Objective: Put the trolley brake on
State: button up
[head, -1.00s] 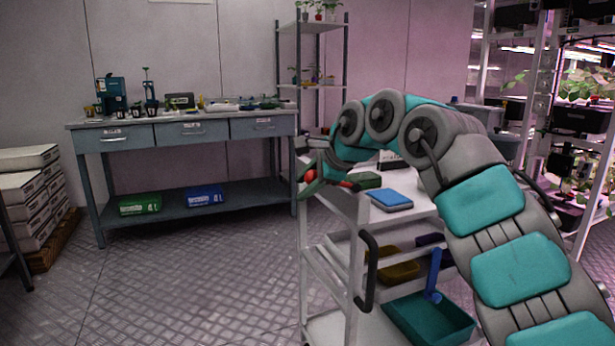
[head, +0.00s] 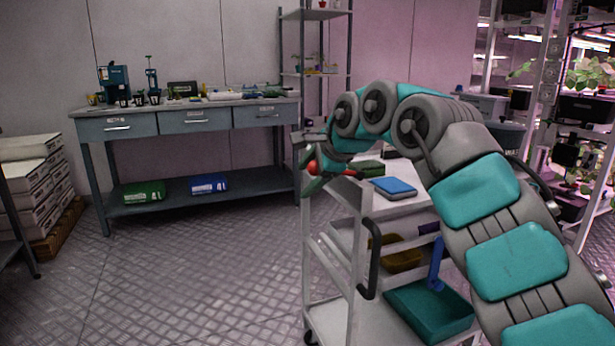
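The white trolley (head: 352,262) stands right of centre, with shelves, a black upright handle (head: 374,262) on its near side and a wheel at the lower left. A blue lever (head: 436,263) stands nearly upright by the handle, above a teal bin (head: 430,308). I cannot tell from here whether this lever is the brake or how it is set.
A blue box (head: 393,187) and a green one lie on the trolley's top. A grey workbench (head: 185,105) stands behind at left, and stacked white boxes (head: 30,180) at the far left. Plant racks (head: 570,110) stand at right. The floor (head: 190,280) left of the trolley is clear.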

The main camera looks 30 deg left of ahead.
jog(key=b+v, duration=0.1)
jog(key=v, duration=0.6)
jog(key=shift+d+r, duration=0.25)
jog(key=shift+r, duration=0.05)
dwell(0.4)
